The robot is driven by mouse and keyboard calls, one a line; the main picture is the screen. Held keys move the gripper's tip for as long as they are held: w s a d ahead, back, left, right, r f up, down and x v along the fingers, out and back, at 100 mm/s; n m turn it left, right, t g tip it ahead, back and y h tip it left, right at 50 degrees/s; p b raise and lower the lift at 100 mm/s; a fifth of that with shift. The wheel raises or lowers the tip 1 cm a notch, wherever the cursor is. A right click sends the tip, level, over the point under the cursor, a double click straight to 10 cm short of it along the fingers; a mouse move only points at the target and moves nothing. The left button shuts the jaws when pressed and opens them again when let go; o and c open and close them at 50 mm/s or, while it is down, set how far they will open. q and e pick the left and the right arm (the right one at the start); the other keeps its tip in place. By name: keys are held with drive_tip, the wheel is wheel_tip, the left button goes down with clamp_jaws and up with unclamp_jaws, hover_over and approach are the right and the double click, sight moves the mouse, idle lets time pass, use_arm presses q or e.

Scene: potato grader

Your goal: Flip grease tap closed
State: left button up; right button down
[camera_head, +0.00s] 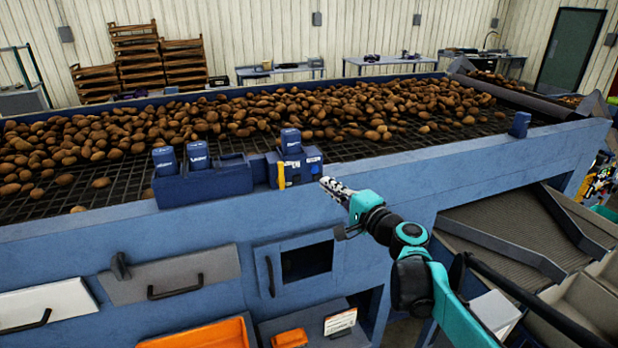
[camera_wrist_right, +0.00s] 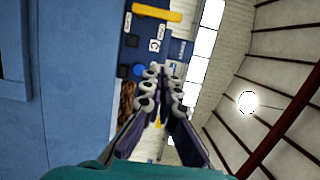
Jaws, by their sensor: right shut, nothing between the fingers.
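A yellow lever (camera_head: 281,175), which looks like the grease tap's handle, stands upright on the left of the front of a small blue box (camera_head: 303,176) on the grader's rim. In the right wrist view the lever (camera_wrist_right: 157,12) lies across the top, near white labels and a blue knob (camera_wrist_right: 137,70) on the box. My right gripper (camera_head: 327,184) is shut and empty, just right of the box and apart from the lever. Its fingers (camera_wrist_right: 163,88) also show in the right wrist view, pointing toward the box. My left gripper is not in view.
A blue holder (camera_head: 203,182) with two blue canisters stands left of the box. Potatoes (camera_head: 260,115) cover the mesh bed behind. Drawers (camera_head: 170,275) and an orange tray (camera_head: 200,335) are below. The blue front panel between is clear.

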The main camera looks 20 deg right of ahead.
sight(279, 172)
drive_tip(key=w+a, duration=0.2)
drive_tip(key=w, duration=0.1)
drive_tip(key=w+a+p, duration=0.1)
drive_tip(key=w+a, duration=0.1)
drive_tip(key=w, duration=0.1)
drive_tip(key=w+a, duration=0.2)
drive_tip(key=shift+w+a+p, duration=0.35)
drive_tip(key=shift+w, duration=0.05)
